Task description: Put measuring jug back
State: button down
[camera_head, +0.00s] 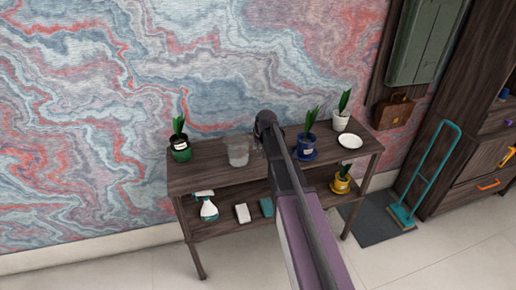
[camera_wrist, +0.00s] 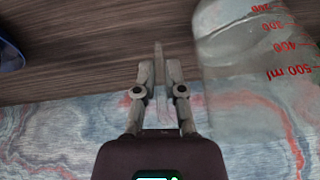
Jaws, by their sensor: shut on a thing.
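The measuring jug (camera_head: 238,151) is clear, with red volume marks that show in the wrist view (camera_wrist: 255,65). It is upright at the top board of the dark wooden shelf table (camera_head: 208,176). I cannot tell whether its base touches the board. My gripper (camera_wrist: 160,78) is beside the jug, its fingers closed on a thin upright strip that looks like the jug's handle. In the head view my gripper (camera_head: 257,148) is just right of the jug, partly hidden by my arm.
On the top board are a green pot plant (camera_head: 180,151) at left, a blue pot plant (camera_head: 306,146), a white pot plant (camera_head: 341,121) and a white plate (camera_head: 350,141) at right. The lower board holds a spray bottle (camera_head: 208,210) and a yellow pot (camera_head: 341,185). Bare board lies between green pot and jug.

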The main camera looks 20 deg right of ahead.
jog(key=c, duration=0.7)
grip_release()
jog(key=shift+f, duration=0.1)
jog(key=p+v, duration=1.1)
jog(key=v, duration=0.1)
dwell(0.8)
jog(key=s+a+g, duration=0.1)
jog(key=s+a, duration=0.2)
jog(key=s, duration=0.5)
jog(key=s+a+g, duration=0.2)
jog(key=s, duration=0.5)
jog(key=s+a+f+g, duration=0.1)
jog(key=s+a, duration=0.2)
jog(key=s, duration=0.5)
jog(key=shift+s+a+n+g+h, duration=0.3)
jog(key=shift+a+n, duration=0.05)
jog(key=shift+n, duration=0.05)
